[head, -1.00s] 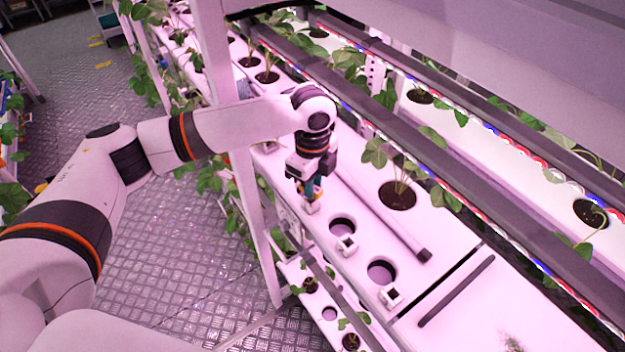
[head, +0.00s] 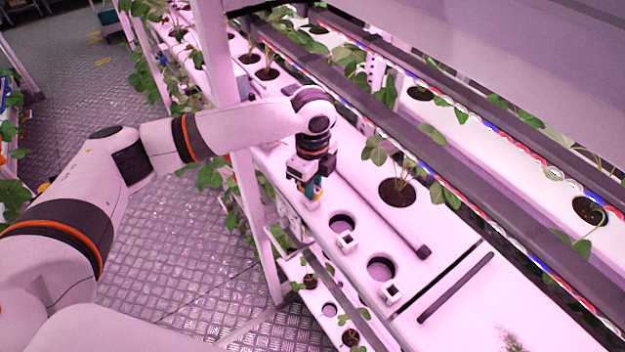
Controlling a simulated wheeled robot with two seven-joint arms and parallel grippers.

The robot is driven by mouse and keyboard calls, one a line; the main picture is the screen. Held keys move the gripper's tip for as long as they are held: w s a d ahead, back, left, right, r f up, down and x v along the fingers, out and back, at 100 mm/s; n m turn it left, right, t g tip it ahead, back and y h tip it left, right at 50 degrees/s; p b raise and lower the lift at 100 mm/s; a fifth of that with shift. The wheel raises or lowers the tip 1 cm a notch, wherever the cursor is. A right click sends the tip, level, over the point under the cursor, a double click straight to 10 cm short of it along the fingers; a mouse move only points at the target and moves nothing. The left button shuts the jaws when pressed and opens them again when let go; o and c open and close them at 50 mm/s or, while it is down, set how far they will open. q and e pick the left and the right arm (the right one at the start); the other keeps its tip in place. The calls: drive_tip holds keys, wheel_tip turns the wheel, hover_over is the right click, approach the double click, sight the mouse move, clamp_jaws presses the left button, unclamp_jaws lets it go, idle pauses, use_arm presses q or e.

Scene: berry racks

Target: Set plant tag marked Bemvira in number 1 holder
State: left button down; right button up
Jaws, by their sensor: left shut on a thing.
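My left gripper (head: 310,187) points down over the front edge of the white rack top. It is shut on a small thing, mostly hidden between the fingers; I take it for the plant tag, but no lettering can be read. A small white holder (head: 313,203) sits right under the fingertips. I cannot tell whether the held thing is inside it or only above it. Two more white holders stand nearer, one beside a round hole (head: 347,241) and one at the near end (head: 390,291). Their numbers cannot be read. My right gripper is not in view.
A potted plant (head: 396,192) stands in the rack behind a dark-ended bar (head: 424,251). Two empty round holes (head: 381,268) lie beside the holders. A white upright post (head: 245,170) stands close to my left forearm. A lower shelf with small plants runs below.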

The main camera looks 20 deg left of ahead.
use_arm(q)
drive_tip(key=shift+f, duration=0.8)
drive_tip(key=c, duration=0.8)
unclamp_jaws()
drive_tip(key=shift+c, duration=0.2)
